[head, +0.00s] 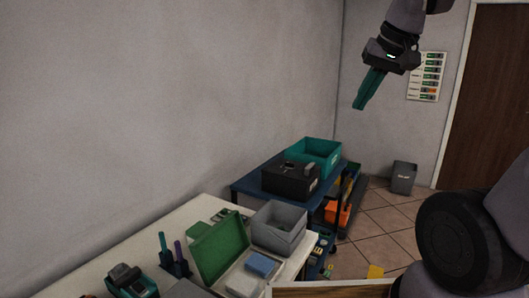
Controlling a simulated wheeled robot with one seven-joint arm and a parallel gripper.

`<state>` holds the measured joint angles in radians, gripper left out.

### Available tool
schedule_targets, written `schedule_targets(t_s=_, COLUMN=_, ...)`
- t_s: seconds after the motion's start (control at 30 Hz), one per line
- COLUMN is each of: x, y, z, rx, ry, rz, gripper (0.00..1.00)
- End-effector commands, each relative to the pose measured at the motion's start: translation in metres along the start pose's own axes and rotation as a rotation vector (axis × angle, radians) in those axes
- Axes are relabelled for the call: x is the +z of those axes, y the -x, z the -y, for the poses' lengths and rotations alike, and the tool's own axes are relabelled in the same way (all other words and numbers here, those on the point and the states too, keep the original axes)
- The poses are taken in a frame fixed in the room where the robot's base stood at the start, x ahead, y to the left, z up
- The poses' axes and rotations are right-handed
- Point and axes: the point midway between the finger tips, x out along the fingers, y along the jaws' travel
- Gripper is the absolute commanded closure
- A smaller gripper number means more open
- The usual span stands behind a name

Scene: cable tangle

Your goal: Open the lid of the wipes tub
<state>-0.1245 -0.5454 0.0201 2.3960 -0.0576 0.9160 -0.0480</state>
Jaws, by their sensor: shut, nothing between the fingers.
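I cannot make out for certain which thing is the wipes tub. On the pale table, a shallow light-coloured box (240,281) has a green lid (219,249) standing up, tilted back on its left side. A blue block (262,264) lies in or on this box; I cannot tell which. My gripper (360,107), with teal fingers, is at the upper right, raised high and well apart from the table. It is shut and empty, pointing down and to the left.
A grey open bin (279,224) stands behind the box. A pen holder (174,265) and a dark teal device (131,281) are to the left. A blue cart (245,187) beyond carries a black box (290,180) and teal crate (315,154). The air around my gripper is clear.

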Motion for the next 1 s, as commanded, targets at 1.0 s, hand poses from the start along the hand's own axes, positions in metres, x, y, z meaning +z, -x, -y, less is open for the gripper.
schedule_targets(t_s=1.0, x=-0.050, y=-0.059, z=0.075, rx=0.004, ry=0.253, rz=0.147, gripper=1.00)
